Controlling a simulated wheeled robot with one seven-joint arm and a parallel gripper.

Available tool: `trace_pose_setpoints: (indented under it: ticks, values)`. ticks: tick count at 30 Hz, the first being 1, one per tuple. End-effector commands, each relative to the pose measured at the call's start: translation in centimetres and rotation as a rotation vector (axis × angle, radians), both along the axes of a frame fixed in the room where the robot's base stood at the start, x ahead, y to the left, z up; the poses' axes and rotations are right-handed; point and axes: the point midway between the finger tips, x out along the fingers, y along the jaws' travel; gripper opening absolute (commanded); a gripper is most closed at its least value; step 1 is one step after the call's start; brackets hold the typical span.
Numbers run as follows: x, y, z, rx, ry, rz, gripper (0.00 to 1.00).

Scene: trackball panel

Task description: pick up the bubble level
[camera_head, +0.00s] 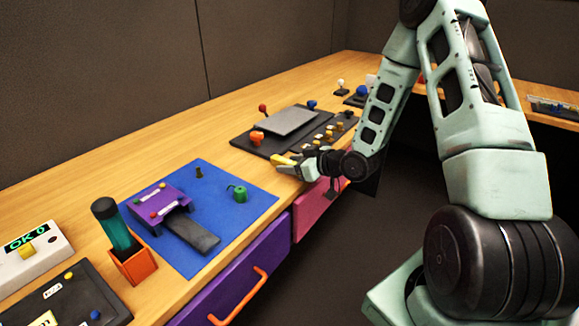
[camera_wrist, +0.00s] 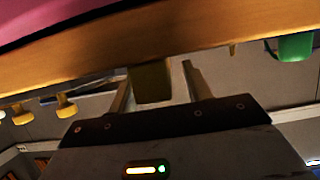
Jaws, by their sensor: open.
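A small yellow block (camera_head: 283,160), which looks like the bubble level, lies near the front edge of the wooden desk. In the wrist view a dull olive-yellow block (camera_wrist: 151,82), seemingly the same thing, shows between my two fingers. My gripper (camera_head: 287,168) is low at the desk's front edge, right at the block, and it partly hides it. In the wrist view my gripper (camera_wrist: 157,84) is open, with a finger on each side of the block. A gap shows on the right side. I cannot tell whether the left finger touches it.
A dark panel with a grey plate (camera_head: 290,122) and several knobs stands just behind my gripper. A blue mat (camera_head: 222,172) holds a purple device (camera_head: 158,201) and a green pot-like thing (camera_head: 239,192). A pink drawer (camera_head: 312,207) is below the desk edge, close under my gripper.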

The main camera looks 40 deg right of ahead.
Motion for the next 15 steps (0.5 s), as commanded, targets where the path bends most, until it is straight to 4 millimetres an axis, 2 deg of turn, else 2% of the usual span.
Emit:
trace_pose_setpoints:
  ticks: [8,9,14,15]
  values:
    - [0.42,0.17,-0.2,0.001,0.0,0.0,0.49]
    - [0.41,0.16,-0.19,0.0,0.0,0.0,0.44]
    - [0.4,0.15,-0.19,0.0,0.0,0.0,0.0]
    - [0.4,0.15,-0.19,0.0,0.0,0.0,0.0]
